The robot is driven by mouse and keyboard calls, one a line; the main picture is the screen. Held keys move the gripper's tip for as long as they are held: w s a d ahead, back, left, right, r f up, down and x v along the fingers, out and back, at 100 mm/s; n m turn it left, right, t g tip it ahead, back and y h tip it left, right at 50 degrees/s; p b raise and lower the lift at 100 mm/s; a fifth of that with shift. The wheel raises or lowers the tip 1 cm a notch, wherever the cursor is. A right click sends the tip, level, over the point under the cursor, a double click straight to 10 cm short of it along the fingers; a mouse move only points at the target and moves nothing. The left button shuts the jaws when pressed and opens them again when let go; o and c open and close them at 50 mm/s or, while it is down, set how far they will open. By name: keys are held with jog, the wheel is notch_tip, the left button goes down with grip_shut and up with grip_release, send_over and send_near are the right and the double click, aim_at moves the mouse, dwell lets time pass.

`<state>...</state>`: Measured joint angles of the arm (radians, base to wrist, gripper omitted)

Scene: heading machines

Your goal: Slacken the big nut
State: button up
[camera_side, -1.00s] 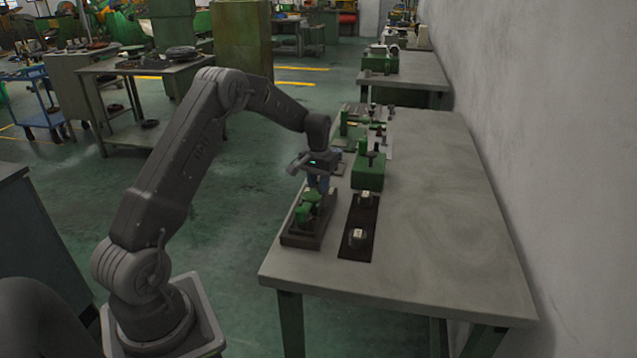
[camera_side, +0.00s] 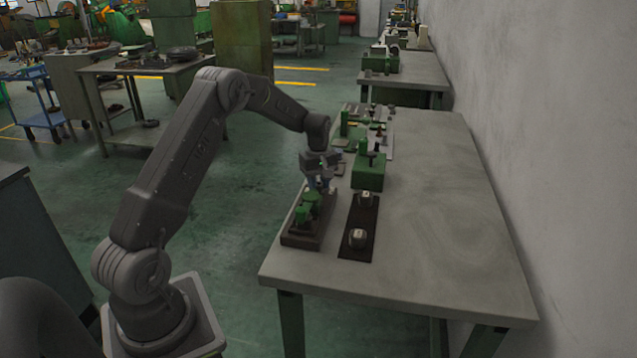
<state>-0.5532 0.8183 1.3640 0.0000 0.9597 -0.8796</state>
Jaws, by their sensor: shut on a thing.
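My gripper (camera_side: 319,184) points down over the far end of a dark base plate (camera_side: 300,241) at the left edge of the table. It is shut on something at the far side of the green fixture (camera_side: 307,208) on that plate. What it holds is small and mostly hidden by the fingers; I cannot make out the big nut itself in this view.
A dark strip (camera_side: 362,221) with two light-topped pieces, a near one (camera_side: 357,238) and a far one (camera_side: 366,198), lies to the right. Behind it stands a green block (camera_side: 368,172). Several small green and dark parts stand farther back. The table's right side (camera_side: 440,220) is clear.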

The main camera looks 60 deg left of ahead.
aim_at(318, 183)
jog(key=shift+r+n, duration=0.1)
jog(key=shift+n, duration=2.2)
jog(key=o, duration=0.9)
jog(key=shift+r, duration=6.9)
